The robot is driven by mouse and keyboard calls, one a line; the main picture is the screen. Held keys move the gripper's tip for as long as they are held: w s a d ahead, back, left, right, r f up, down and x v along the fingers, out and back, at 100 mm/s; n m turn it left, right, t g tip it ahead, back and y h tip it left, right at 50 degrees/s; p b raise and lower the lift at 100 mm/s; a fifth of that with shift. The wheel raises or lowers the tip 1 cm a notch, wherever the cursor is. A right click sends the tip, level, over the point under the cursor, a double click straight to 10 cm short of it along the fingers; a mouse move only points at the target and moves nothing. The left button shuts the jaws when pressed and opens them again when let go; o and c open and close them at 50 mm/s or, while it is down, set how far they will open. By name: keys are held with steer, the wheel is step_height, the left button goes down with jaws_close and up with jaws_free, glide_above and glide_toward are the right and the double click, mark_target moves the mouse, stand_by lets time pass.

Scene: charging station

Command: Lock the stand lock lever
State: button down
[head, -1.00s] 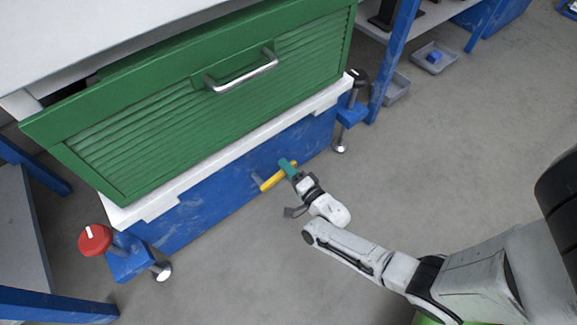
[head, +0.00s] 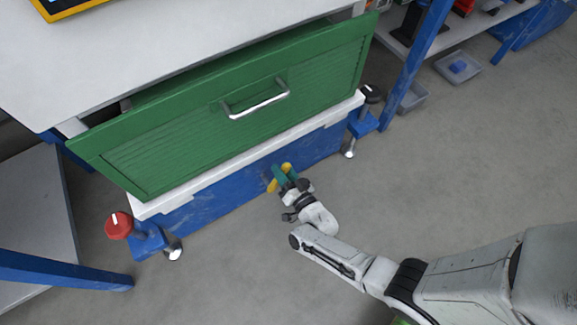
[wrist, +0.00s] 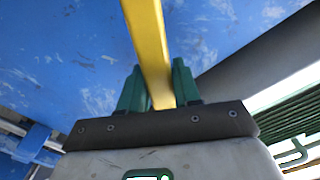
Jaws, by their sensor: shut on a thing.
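The yellow lever (head: 272,187) sits at the front of the blue beam under the green drawer in the head view. My gripper (head: 281,175) is at the lever, with its green fingers partly covering it. In the wrist view the lever (wrist: 148,40) runs as a yellow bar from the top edge down between the two green fingers of my gripper (wrist: 158,88). The fingers are shut on it. The lever's pivot is hidden.
The green drawer front (head: 230,125) with its metal handle (head: 258,99) overhangs the blue beam (head: 215,205). A red knob (head: 119,225) is at the left foot and a black knob (head: 371,93) at the right. The floor in front is clear.

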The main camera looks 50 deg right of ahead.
steer(key=n, duration=0.1)
steer(key=a+n+p, duration=0.1)
steer(key=a+r+n, duration=0.1)
steer(key=shift+w+a+n, duration=0.25)
steer(key=shift+w+n, duration=0.05)
steer(key=shift+w, duration=0.05)
steer(key=shift+w+a+r+n+p, duration=0.15)
steer(key=shift+a+n+p, duration=0.1)
steer(key=shift+a+n, duration=0.4)
steer(key=shift+w+a+f+n+p, duration=0.15)
steer(key=shift+a+n+p, duration=0.2)
steer(key=shift+n, duration=0.4)
steer(key=shift+a, duration=0.15)
steer(key=c, duration=0.9)
jaws_free()
steer(key=shift+r, duration=0.1)
steer(key=p+v, duration=0.2)
steer(key=v, duration=0.8)
steer(key=shift+s+a, duration=0.1)
steer(key=shift+s, duration=0.3)
